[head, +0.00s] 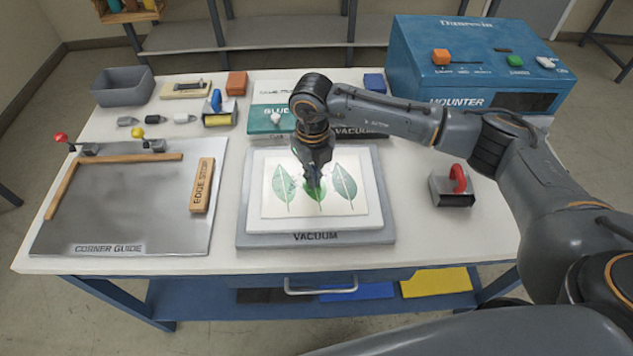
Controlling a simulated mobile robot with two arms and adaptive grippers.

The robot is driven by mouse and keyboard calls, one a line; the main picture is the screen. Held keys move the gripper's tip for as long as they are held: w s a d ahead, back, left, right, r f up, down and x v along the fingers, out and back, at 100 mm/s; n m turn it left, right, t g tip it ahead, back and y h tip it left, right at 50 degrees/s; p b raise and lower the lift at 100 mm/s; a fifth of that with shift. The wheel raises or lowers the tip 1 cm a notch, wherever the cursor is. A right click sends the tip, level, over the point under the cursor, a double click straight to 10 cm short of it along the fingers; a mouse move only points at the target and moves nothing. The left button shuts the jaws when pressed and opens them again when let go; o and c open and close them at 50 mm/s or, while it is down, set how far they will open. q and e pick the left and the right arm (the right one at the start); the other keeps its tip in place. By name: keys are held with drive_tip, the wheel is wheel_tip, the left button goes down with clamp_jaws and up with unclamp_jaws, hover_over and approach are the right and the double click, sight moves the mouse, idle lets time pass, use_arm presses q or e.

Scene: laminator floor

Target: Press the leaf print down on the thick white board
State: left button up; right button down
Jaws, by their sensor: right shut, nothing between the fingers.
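The leaf print (345,206), a pale sheet with three green leaves, lies on the thick white board (372,212). The board rests on the grey vacuum plate (262,240) marked VACUUM, with a white margin showing around the print. My right gripper (315,190) points down over the middle leaf, shut and empty. Its fingertips are at or just above the print; I cannot tell whether they touch. The gripper hides the top of the middle leaf. My left gripper is not in view.
Left is the metal corner guide plate (120,215) with wooden edge stops. Behind the print are a teal glue box (268,120) and the blue mounter (470,75). A red-handled block (453,188) stands right. A roller (217,110) and grey bin (122,87) are back left.

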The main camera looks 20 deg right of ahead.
drive_tip(key=shift+s, duration=0.1)
drive_tip(key=shift+r+p, duration=1.85)
drive_tip(key=shift+r, duration=1.6)
drive_tip(key=shift+f, duration=0.1)
